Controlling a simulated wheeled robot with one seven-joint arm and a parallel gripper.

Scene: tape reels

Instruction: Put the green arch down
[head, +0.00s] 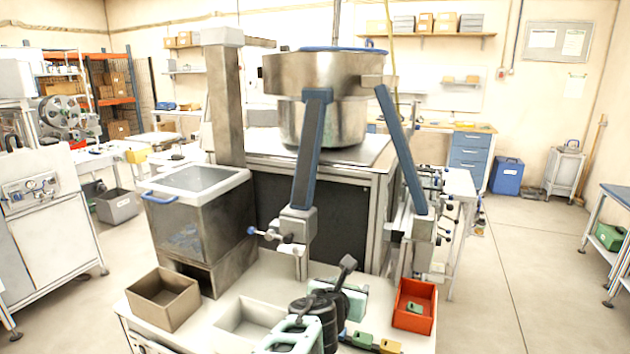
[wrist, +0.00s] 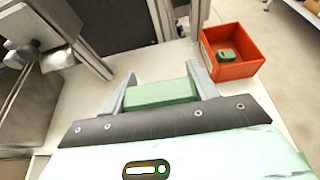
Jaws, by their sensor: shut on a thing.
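The green arch (wrist: 158,94) sits between the two grey fingers of my gripper (wrist: 160,86) in the wrist view. The fingers are shut on it, one at each end. Only one long face and the top of it show, so its opening is hidden. Behind it lies the pale tabletop (wrist: 90,108); I cannot tell whether the arch touches it. In the head view my own arm stands at the bottom middle and hides the held arch.
A red-orange bin (head: 413,320) with a small green piece (wrist: 227,55) inside stands to the right. A brown open box (head: 163,300) and a pale tray (head: 240,322) are at left. Green and yellow blocks (head: 385,346) lie near the front edge. A steel bowl machine (head: 325,75) rises behind.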

